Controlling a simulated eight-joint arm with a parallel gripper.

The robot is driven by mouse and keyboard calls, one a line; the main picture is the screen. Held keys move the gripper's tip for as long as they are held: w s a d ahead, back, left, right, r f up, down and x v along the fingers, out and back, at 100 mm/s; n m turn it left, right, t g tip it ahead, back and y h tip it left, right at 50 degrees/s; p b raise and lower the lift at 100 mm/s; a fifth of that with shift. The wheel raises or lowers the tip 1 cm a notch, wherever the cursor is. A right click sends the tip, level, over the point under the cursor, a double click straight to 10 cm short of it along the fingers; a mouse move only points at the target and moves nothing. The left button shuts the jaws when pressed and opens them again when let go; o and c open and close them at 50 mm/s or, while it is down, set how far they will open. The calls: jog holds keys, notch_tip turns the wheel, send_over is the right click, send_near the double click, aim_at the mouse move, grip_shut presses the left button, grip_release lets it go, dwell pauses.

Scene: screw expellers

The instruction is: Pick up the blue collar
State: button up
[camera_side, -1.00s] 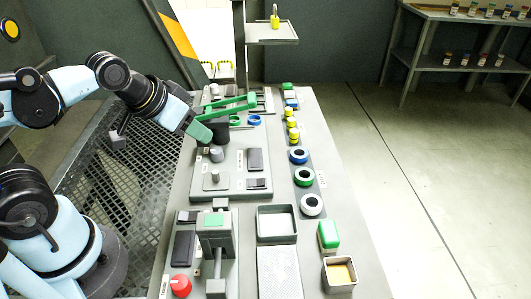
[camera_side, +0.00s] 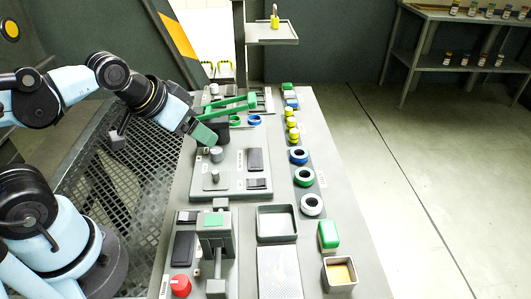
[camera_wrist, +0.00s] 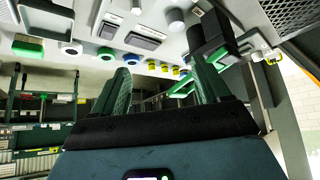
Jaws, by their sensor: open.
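A smaller, thinner blue ring (camera_side: 254,120) lies further back beside a green one (camera_side: 235,121). I cannot tell which of the two blue rings is the collar. My gripper (camera_side: 204,135) is above the left side of the bench, to the left of both and apart from them. In the wrist view my gripper (camera_wrist: 160,70) shows two green fingers spread wide with nothing held between them.
A green ring (camera_side: 304,177) and a white ring (camera_side: 311,204) lie in front of the thick blue one. Yellow pieces (camera_side: 291,125) lie behind it. A grey plate with posts and a dark block (camera_side: 255,159) is below my gripper. A green bar (camera_side: 235,104) stretches just behind it.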

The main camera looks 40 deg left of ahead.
jog(key=w+d+r+n+g+h, duration=0.2)
jog(key=w+r+n+g, duration=0.1)
jog(key=w+n, duration=0.65)
jog(key=n+g+h, duration=0.2)
jog(key=n+g, duration=0.1)
jog(key=n, duration=1)
send_over(295, 159)
jog(key=a, duration=0.5)
notch_tip(295, 159, down, 6)
jog(key=shift+m, duration=0.25)
jog(key=x, duration=1.1)
jog(key=shift+w+d+f, duration=0.15)
jog(key=shift+w, duration=0.3)
jog(key=c, duration=1.2)
